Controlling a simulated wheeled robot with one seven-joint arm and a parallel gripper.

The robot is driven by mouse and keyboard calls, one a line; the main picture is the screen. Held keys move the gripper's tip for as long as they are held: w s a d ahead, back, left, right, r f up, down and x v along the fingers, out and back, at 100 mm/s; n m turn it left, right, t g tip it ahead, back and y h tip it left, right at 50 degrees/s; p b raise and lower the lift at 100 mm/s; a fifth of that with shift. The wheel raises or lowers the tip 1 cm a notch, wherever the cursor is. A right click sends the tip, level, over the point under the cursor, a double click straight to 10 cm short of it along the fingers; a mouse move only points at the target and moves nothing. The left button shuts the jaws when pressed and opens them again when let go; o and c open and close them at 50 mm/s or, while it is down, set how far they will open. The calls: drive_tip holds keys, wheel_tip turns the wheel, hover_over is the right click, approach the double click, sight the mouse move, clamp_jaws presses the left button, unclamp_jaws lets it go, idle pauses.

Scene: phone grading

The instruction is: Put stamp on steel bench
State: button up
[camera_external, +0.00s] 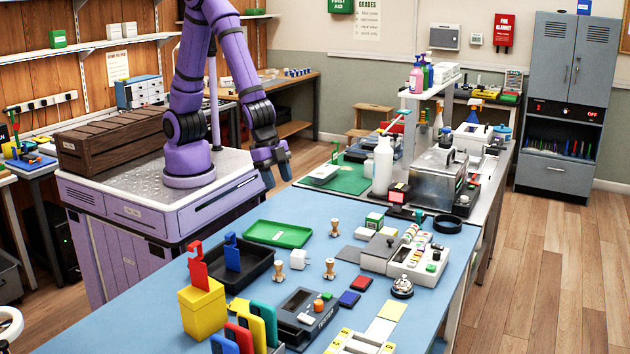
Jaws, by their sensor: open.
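Which one the task means cannot be told. A grey metal-topped bench (489,186), seemingly the steel bench, stands behind the blue table, holding a steel box and bottles. My gripper (277,175) hangs open and empty above the gap behind the blue table, left of the bench's green mat and well apart from the stamps.
The blue table (350,208) also holds a green tray (278,234), a black tray (262,274), ink pads, a bell (402,286) and a yellow box (203,310). A white bottle (383,165) stands upright on the bench near a white shelf. The blue table's back left is clear.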

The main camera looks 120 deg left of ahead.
drive_tip(key=s+a+r+n, duration=0.1)
drive_tip(key=s+a+r, duration=0.35)
drive_tip(key=r, duration=0.45)
drive_tip(key=s+a+r+n, duration=0.1)
drive_tip(key=s+a+r, duration=0.2)
drive_tip(key=s+r, duration=0.4)
drive_tip(key=s+a+r+n+t, duration=0.1)
drive_tip(key=s+a+r, duration=0.3)
drive_tip(key=s, duration=0.9)
wheel_tip(320, 180, up, 3)
drive_tip(key=shift+s+r, duration=0.1)
drive_tip(key=shift+s, duration=0.05)
drive_tip(key=shift+o, duration=0.5)
drive_tip(key=shift+s, duration=0.3)
